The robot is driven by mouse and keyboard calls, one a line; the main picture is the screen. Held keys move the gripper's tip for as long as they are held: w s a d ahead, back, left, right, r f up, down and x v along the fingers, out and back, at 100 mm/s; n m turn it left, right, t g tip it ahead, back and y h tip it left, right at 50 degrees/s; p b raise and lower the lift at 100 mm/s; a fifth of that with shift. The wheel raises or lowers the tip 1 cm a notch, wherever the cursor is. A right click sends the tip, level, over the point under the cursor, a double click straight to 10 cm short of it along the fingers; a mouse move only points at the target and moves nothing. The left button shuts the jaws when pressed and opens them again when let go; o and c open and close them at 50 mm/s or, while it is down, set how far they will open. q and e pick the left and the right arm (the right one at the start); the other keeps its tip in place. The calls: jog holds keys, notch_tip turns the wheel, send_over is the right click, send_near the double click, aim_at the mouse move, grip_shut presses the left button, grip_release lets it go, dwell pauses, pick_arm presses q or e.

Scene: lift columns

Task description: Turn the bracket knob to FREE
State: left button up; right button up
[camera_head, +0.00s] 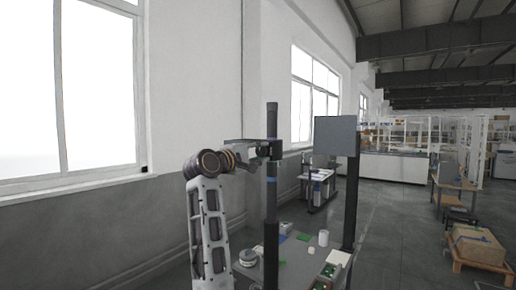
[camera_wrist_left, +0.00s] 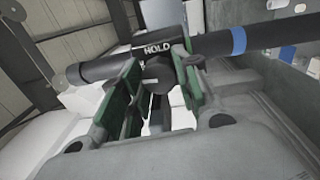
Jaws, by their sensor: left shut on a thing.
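The bracket knob (camera_wrist_left: 159,76) is a dark round knob in the left wrist view, on a dark bracket around the black lift column (camera_wrist_left: 110,68). White lettering reading HOLD (camera_wrist_left: 157,48) is on the bracket beside the knob. A blue band (camera_wrist_left: 238,40) rings the column to the right of it. My left gripper (camera_wrist_left: 160,66) has its green-padded fingers on either side of the knob, shut on it. In the head view, my left gripper (camera_head: 262,151) is at the upright column (camera_head: 271,195), near its upper part; the knob is too small to tell there. My right gripper is out of view.
A grey panel (camera_head: 335,136) on a dark post (camera_head: 350,195) stands right of the column. The worktable (camera_head: 300,262) below holds a white cup (camera_head: 323,238), a round grey item (camera_head: 248,257) and several green pieces.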

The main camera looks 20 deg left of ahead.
pick_arm(q)
jog(key=shift+r+n+p, duration=0.1)
jog(key=shift+n+p, duration=0.25)
jog(key=shift+n, duration=0.35)
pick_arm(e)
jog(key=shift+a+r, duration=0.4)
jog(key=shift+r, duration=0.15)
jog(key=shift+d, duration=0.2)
pick_arm(q)
jog(key=o, duration=1.1)
jog(key=shift+a, duration=0.1)
jog(key=shift+c, duration=0.2)
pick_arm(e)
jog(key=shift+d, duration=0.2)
pick_arm(q)
jog(key=shift+s, duration=0.1)
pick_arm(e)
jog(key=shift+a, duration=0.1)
pick_arm(q)
jog(key=shift+v, duration=0.75)
jog(key=v, duration=1)
jog(key=shift+s+a+f, duration=0.1)
jog(key=shift+f, duration=0.15)
